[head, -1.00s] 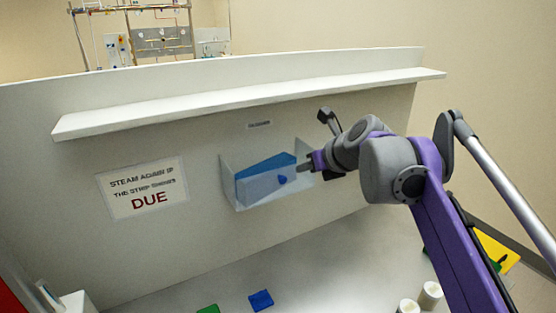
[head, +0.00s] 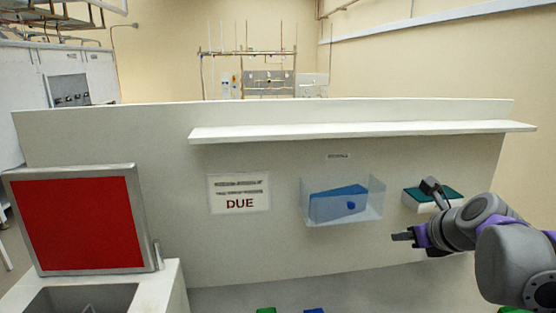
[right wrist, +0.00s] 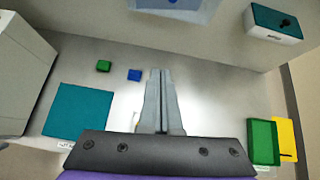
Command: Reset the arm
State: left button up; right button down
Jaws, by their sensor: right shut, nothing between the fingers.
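My right gripper (head: 400,237) is in the head view, right of and a little below the clear wall bin and in front of the panel. Its fingers point left. In the right wrist view its two fingers (right wrist: 160,75) lie together, with nothing between them, above the pale work surface. The right arm (head: 490,215) comes in from the right edge. My left arm and gripper are not in view.
A clear bin (head: 375,211) holding a blue wedge (head: 335,203) hangs on the white panel. A white box with a teal top (head: 420,207) sits behind my right gripper. A shelf (head: 360,131) runs above. Green (right wrist: 103,66) and blue blocks (right wrist: 134,75) lie below.

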jog(key=s+a+f+n+g, duration=0.1)
jog(key=s+a+f+n, duration=0.2)
jog(key=s+f+n, duration=0.5)
jog(key=s+a+f+n+g+h, duration=0.1)
jog(key=s+a+f+n+g, duration=0.1)
jog(key=s+f+n, duration=0.5)
jog(key=s+a+f+n+g, duration=0.1)
jog(key=s+a+f+n, duration=0.3)
jog(key=f+n, duration=1.2)
jog(key=s+n, duration=0.2)
jog(key=s, duration=0.2)
jog(key=shift+s+f+h, duration=0.15)
jog(key=shift+s+h, duration=0.15)
jog(key=shift+h, duration=0.1)
